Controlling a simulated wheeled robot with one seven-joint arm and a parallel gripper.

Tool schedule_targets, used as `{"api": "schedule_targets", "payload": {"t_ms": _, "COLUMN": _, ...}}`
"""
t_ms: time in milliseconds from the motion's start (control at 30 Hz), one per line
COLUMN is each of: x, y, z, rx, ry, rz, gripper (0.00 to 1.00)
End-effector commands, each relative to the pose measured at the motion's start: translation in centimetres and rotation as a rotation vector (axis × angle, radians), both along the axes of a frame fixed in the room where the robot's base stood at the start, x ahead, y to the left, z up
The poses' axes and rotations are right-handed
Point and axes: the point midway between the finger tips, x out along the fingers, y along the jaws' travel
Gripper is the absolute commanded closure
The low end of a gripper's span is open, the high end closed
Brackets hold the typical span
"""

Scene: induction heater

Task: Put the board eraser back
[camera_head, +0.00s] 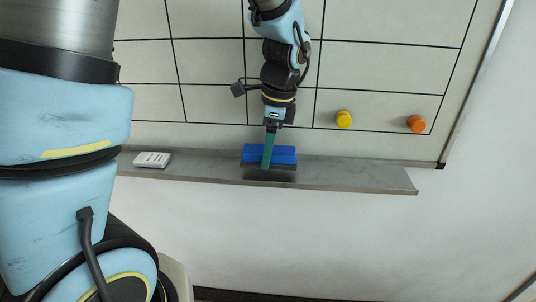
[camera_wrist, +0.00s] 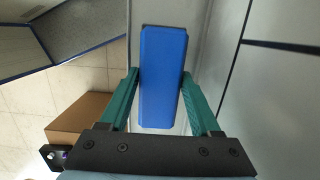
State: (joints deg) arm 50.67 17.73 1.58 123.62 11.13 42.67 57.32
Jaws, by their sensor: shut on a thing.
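The board eraser (camera_head: 283,153) is a blue block with a dark underside. In the head view it is at the grey ledge (camera_head: 350,177) below the whiteboard, with a dark shadow on the ledge under it. I cannot tell whether it touches the ledge. My gripper (camera_head: 269,150) comes down from above, its green fingers on the eraser. In the wrist view the eraser (camera_wrist: 162,75) lies lengthwise between the two green fingers of my gripper (camera_wrist: 160,95), which are shut on its sides. The eraser's underside is hidden there.
A small white box (camera_head: 152,159) lies on the ledge to the left. The whiteboard (camera_head: 390,65) has a black grid, with a yellow magnet (camera_head: 343,119) and an orange magnet (camera_head: 417,124) low on the right. The ledge right of the eraser is clear. A brown box (camera_wrist: 80,116) shows in the wrist view.

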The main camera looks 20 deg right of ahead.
Motion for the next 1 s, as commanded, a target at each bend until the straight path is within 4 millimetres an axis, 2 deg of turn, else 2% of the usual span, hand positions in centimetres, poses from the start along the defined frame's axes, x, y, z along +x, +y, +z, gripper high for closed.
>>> {"api": "schedule_targets", "payload": {"t_ms": 100, "x": 0.0, "y": 0.0, "z": -1.5, "rx": 0.004, "ry": 0.003, "rz": 0.0, "gripper": 0.8}}
{"api": "schedule_targets", "payload": {"t_ms": 533, "x": 0.3, "y": -0.1, "z": -2.4, "rx": 0.0, "ry": 0.001, "rz": 0.0, "gripper": 0.8}}
{"api": "schedule_targets", "payload": {"t_ms": 567, "x": 0.3, "y": -0.2, "z": -2.3, "rx": 0.0, "ry": 0.001, "rz": 0.0, "gripper": 0.33}}
{"api": "schedule_targets", "payload": {"t_ms": 600, "x": 0.3, "y": -0.2, "z": -2.3, "rx": 0.0, "ry": 0.001, "rz": 0.0, "gripper": 0.28}}
{"api": "schedule_targets", "payload": {"t_ms": 667, "x": 0.3, "y": -0.2, "z": -2.3, "rx": 0.0, "ry": 0.001, "rz": 0.0, "gripper": 0.23}}
{"api": "schedule_targets", "payload": {"t_ms": 1000, "x": 0.3, "y": -0.3, "z": -1.6, "rx": -0.002, "ry": 0.0, "rz": 0.0, "gripper": 0.23}}
